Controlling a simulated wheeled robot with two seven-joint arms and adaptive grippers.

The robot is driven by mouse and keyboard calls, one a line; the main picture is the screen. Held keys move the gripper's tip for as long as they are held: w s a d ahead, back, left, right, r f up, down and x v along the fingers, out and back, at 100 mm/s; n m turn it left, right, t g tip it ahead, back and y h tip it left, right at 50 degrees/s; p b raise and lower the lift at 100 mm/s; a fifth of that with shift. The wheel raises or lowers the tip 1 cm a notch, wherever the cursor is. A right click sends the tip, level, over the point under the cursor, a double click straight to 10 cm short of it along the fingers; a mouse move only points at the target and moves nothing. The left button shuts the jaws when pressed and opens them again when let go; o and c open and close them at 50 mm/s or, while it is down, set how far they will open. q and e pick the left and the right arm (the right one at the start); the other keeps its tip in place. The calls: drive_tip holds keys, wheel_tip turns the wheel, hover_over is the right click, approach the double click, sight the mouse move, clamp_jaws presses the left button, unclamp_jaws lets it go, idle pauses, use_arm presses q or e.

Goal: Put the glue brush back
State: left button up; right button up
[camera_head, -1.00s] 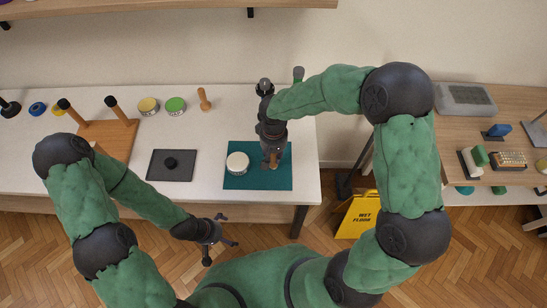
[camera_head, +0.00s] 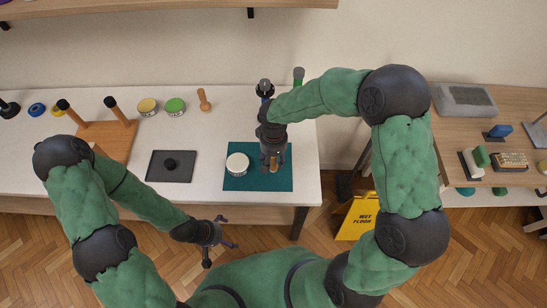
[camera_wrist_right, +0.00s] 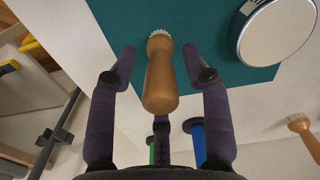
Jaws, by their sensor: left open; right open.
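A brush with a bulging wooden handle and pale bristles (camera_wrist_right: 160,80) is over the teal mat (camera_wrist_right: 215,55), its handle pointing toward the wrist camera. My right gripper (camera_wrist_right: 159,52) is open, with fingers on both sides of the brush and gaps visible. In the head view the right gripper (camera_head: 273,163) is over the mat (camera_head: 240,184) and hides most of the brush. A round white-lidded tin (camera_head: 237,165) stands on the mat left of it. My left gripper (camera_head: 222,243) is open and empty in front of the table.
Another wooden-handled item (camera_head: 204,99) stands at the back, beside green (camera_head: 175,107) and yellow (camera_head: 147,107) tins. A dark tray (camera_head: 170,167) with a black knob lies left of the mat.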

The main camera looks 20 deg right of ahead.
wheel_tip(320, 180, up, 12)
drive_tip(key=p, duration=0.3)
drive_tip(key=shift+r, duration=0.1)
